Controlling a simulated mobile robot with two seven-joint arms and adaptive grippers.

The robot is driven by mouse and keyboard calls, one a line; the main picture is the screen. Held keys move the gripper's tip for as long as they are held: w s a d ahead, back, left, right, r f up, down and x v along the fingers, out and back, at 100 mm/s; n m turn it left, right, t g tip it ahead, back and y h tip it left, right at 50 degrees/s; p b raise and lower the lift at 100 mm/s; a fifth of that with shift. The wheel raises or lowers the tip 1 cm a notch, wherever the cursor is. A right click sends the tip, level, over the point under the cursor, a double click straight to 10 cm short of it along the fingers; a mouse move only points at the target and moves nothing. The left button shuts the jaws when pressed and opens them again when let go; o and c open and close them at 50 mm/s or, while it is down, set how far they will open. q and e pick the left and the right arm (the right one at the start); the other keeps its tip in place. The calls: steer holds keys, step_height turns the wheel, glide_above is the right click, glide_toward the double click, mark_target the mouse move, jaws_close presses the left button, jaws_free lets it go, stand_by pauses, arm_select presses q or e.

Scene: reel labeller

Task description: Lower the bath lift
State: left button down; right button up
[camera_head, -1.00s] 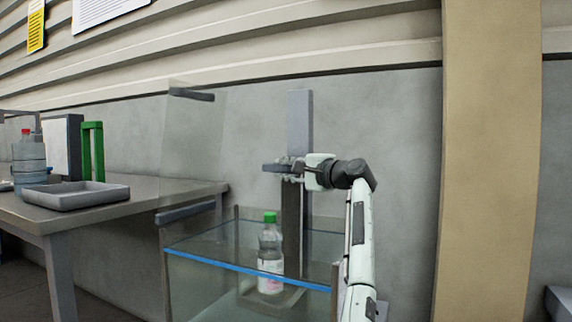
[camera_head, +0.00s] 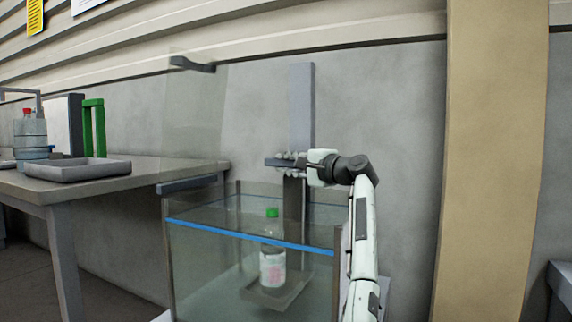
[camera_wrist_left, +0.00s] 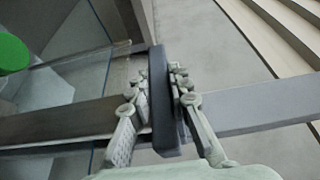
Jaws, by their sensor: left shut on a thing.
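My left gripper (camera_head: 291,162) is shut on the dark handle bar (camera_head: 275,162) of the bath lift; the wrist view shows both fingers against that bar (camera_wrist_left: 160,95). The lift has a grey upright post (camera_head: 301,105), a dark carriage strip (camera_head: 293,200) and a platform (camera_head: 272,296) low inside the glass bath (camera_head: 205,262). A clear bottle (camera_head: 272,268) with a white label and green cap stands upright on the platform, seen through the glass. The green cap (camera_wrist_left: 12,54) also shows in the wrist view. My right gripper is out of view.
A blue line (camera_head: 240,236) runs across the bath's front. A clear upright panel (camera_head: 195,115) stands at its left. The table (camera_head: 130,190) at left holds a grey tray (camera_head: 75,172), a green frame (camera_head: 94,128) and a red-capped bottle (camera_head: 30,133). A tan pillar rises at right.

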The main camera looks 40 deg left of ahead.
arm_select(q)
steer(key=c, duration=1.4)
jaws_free()
steer(key=shift+d, duration=0.15)
steer(key=s+d, duration=0.2)
steer(key=d, duration=0.9)
steer(key=shift+d, duration=0.3)
steer(key=shift+c, duration=0.4)
